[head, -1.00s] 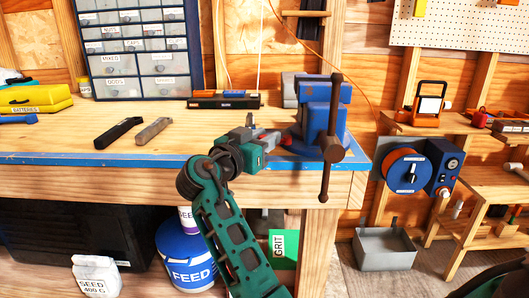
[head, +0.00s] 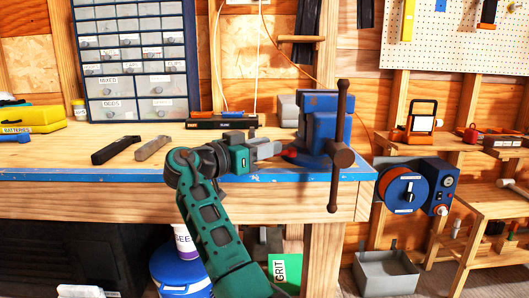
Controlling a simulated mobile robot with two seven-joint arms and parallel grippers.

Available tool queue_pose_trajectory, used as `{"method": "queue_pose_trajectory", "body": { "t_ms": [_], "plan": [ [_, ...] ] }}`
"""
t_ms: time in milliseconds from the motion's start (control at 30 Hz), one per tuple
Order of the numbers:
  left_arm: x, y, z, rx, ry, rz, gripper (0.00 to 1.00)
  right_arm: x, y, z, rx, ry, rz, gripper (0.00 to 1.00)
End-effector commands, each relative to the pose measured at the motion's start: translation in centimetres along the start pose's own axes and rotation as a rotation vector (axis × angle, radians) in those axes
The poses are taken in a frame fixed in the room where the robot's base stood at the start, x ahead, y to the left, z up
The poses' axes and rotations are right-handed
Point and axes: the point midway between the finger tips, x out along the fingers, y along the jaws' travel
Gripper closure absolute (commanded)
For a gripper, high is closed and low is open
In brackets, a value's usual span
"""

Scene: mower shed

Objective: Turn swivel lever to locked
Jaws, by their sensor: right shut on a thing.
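A blue bench vise (head: 318,118) stands at the right end of the workbench, with a long dark handle bar (head: 339,170) upright at its front. A small red swivel lever (head: 290,153) sticks out to the left of the vise's base. My right gripper (head: 281,150), on a green arm from below, reaches it from the left and is shut on the lever's end. The fingertips partly hide the lever. I cannot read any locked mark. My left gripper is not in view.
Two dark and grey bar-like tools (head: 117,150) lie on the bench to the left. A black tray (head: 221,123) and a drawer cabinet (head: 137,60) stand behind.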

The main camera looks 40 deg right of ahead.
Motion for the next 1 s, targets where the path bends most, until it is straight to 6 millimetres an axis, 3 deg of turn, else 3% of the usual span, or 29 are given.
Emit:
{"method": "queue_pose_trajectory", "body": {
  "t_ms": [33, 500, 533, 600, 700, 1000],
  "plan": [
    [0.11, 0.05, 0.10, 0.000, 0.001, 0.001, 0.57, 0.00, -0.04, 0.93, -0.010, -0.017, 0.008, 1.00],
    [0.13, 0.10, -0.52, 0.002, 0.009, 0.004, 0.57, 0.05, 0.02, 0.83, -0.011, -0.016, 0.021, 1.00],
    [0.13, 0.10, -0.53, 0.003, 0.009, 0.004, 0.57, 0.05, 0.02, 0.83, -0.011, -0.016, 0.021, 0.66],
    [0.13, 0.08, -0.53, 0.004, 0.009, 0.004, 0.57, 0.06, 0.01, 0.82, -0.011, -0.016, 0.021, 0.60],
    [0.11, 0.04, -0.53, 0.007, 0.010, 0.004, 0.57, 0.06, 0.01, 0.69, -0.009, -0.013, 0.021, 0.50],
    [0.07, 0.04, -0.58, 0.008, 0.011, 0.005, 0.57, -0.23, 0.00, 0.28, -0.004, -0.007, 0.019, 0.50]
  ]
}}
